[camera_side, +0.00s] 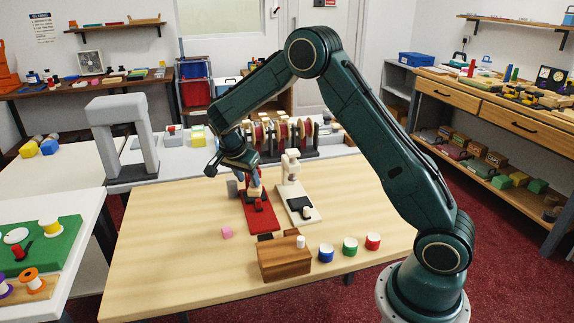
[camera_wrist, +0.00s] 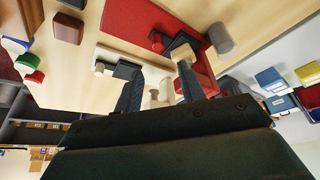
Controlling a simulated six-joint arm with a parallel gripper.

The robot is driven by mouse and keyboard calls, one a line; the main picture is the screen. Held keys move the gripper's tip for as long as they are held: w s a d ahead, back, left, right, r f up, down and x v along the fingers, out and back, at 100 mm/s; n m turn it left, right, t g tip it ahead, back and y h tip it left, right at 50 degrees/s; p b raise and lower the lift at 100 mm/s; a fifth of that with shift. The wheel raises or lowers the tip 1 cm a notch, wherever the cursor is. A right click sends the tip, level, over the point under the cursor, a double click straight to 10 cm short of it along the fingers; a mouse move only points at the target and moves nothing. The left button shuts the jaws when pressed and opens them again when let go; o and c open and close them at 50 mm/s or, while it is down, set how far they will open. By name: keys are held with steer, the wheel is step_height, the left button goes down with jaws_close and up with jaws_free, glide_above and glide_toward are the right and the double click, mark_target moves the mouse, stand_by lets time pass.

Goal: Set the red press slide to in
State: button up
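The red press (camera_side: 262,218) stands on the wooden table with a long red base and a black part on it. It also shows in the wrist view (camera_wrist: 203,68), partly behind my gripper. My gripper (camera_side: 254,187) is low over the far end of the red press. In the wrist view, the fingers of my gripper (camera_wrist: 158,84) stand apart. A pale block (camera_wrist: 183,52) of the red press shows by the tip of the right finger; whether they touch is unclear. The slide's position is hard to read behind the fingers.
A white press (camera_side: 307,213) stands close to the right of the red one. A grey cylinder (camera_side: 232,188) stands just left of my gripper. The table's left part is clear.

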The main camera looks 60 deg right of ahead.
steer(key=shift+v, duration=1.75)
steer(key=s+a+r+n+t+y, duration=0.1)
steer(key=s+a+r+n+t, duration=0.2)
steer(key=s+r, duration=0.45)
steer(key=s+a+r+n+y, duration=0.1)
steer(key=s+a+r+n, duration=0.3)
steer(key=s+r+n, duration=0.3)
steer(key=s+a+n+t+y, duration=0.1)
steer(key=s+a+n, duration=0.2)
steer(key=s, duration=0.5)
steer(key=s+a+r+n+t+y, duration=0.1)
steer(key=s+a+n, duration=0.1)
steer(key=s+n, duration=0.3)
steer(key=s, duration=0.4)
steer(key=shift+s+a+t+y, duration=0.25)
steer(key=shift+a+t+y, duration=0.05)
steer(key=shift+a, duration=0.1)
